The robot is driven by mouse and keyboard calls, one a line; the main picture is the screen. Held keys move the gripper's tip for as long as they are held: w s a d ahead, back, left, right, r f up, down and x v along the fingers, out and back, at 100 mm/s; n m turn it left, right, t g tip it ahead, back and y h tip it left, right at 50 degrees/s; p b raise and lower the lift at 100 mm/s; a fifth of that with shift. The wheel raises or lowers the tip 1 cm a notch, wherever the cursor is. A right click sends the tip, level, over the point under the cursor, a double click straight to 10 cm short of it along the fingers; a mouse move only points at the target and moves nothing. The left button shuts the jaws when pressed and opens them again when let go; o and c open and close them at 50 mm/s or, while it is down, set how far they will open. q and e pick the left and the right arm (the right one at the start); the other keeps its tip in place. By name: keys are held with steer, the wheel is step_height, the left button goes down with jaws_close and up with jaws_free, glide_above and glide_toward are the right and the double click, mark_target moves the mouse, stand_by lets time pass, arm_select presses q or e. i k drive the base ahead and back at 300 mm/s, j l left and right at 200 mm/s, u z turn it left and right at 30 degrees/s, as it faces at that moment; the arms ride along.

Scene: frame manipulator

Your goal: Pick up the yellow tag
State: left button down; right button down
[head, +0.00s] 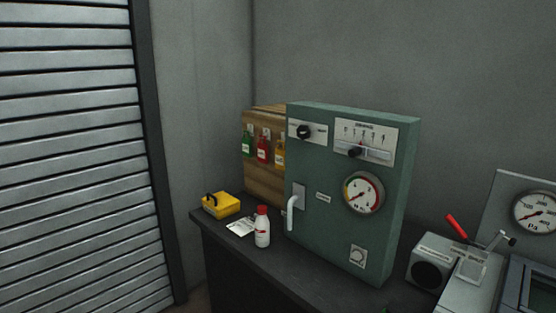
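A yellow tag (280,153) hangs on the front of a wooden board or box (265,185), partly behind the left edge of a green control panel. A red tag (262,150) and a green tag (247,145) hang to its left, each from a pale hook or clip. The lower part of the yellow tag has a white label. Neither of my grippers shows in the head view.
The green panel (330,245) with dials and a white handle stands on a dark bench (225,243). A yellow box (221,204), a white paper (241,228) and a red-capped white bottle (262,230) lie or stand in front. Gauge equipment (485,270) is at right.

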mark_target(279, 153)
steer(key=i+j+u, duration=0.2)
steer(key=i, duration=0.25)
steer(key=i+j+u, duration=0.25)
steer(key=i, duration=0.25)
